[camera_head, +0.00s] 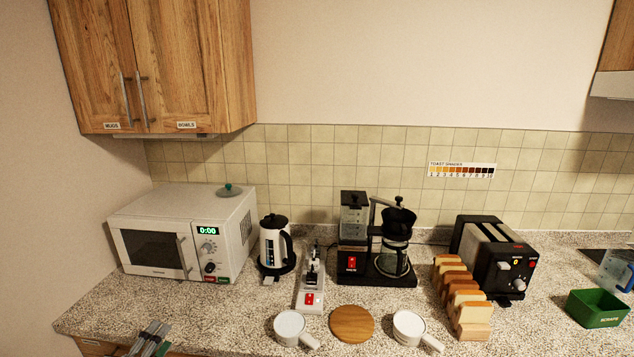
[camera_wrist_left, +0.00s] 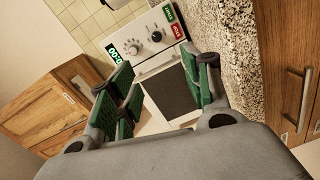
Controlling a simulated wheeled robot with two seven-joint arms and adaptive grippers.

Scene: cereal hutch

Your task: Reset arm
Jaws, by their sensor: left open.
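My left gripper (camera_head: 150,338) shows at the bottom left of the head view, by the counter's front edge. In the left wrist view its green-padded fingers (camera_wrist_left: 158,85) are spread apart with nothing held between them. Beyond them, the left wrist view shows the white microwave (camera_wrist_left: 150,35) with its display, knobs and green and red buttons. The head view shows the same microwave (camera_head: 155,228) at the counter's left end, door shut, display at 0:00. My right gripper is in neither view.
Wooden cupboards (camera_head: 160,65) hang above the microwave. A kettle (camera_head: 274,248), coffee maker (camera_head: 353,262), toaster (camera_head: 490,250) and bread rack (camera_head: 472,322) line the speckled counter (camera_head: 215,315). Two white mugs (camera_head: 290,327) (camera_head: 409,327) flank a round wooden lid (camera_head: 352,323). A green bin (camera_head: 597,309) stands right.

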